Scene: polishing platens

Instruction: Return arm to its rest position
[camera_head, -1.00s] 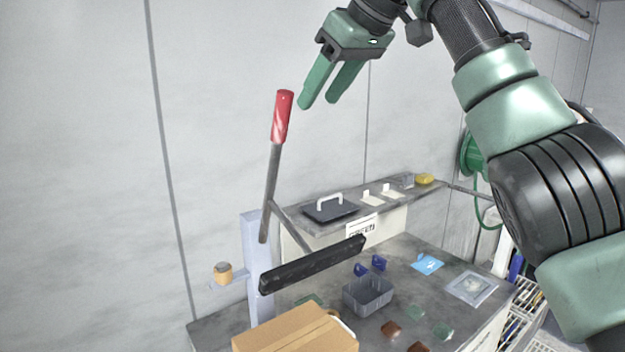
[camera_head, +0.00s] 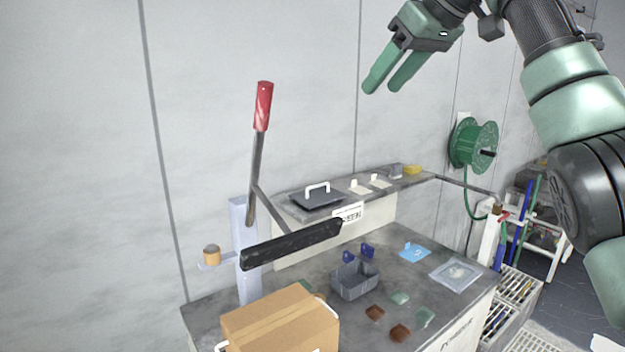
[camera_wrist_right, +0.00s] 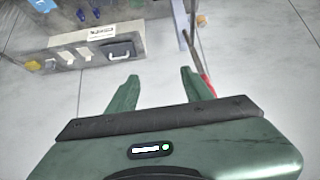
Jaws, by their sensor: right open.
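My right gripper (camera_head: 388,84) is open and empty. It is raised high in front of the wall, up and to the right of the red-handled lever (camera_head: 263,107), and apart from it. In the right wrist view its two green fingers (camera_wrist_right: 156,92) are spread with nothing between them. The lever's red grip also shows in that view, just right of the fingers (camera_wrist_right: 208,86). My right arm comes in from the right edge of the head view. My left gripper is not in view.
Below is a grey bench (camera_head: 215,312) with a cardboard box (camera_head: 280,322), a grey bin (camera_head: 354,281), small brown and green pieces, and a blue sheet (camera_head: 414,252). A black bar (camera_head: 292,244) juts out from the lever post. A green hose reel (camera_head: 473,145) hangs on the wall at right.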

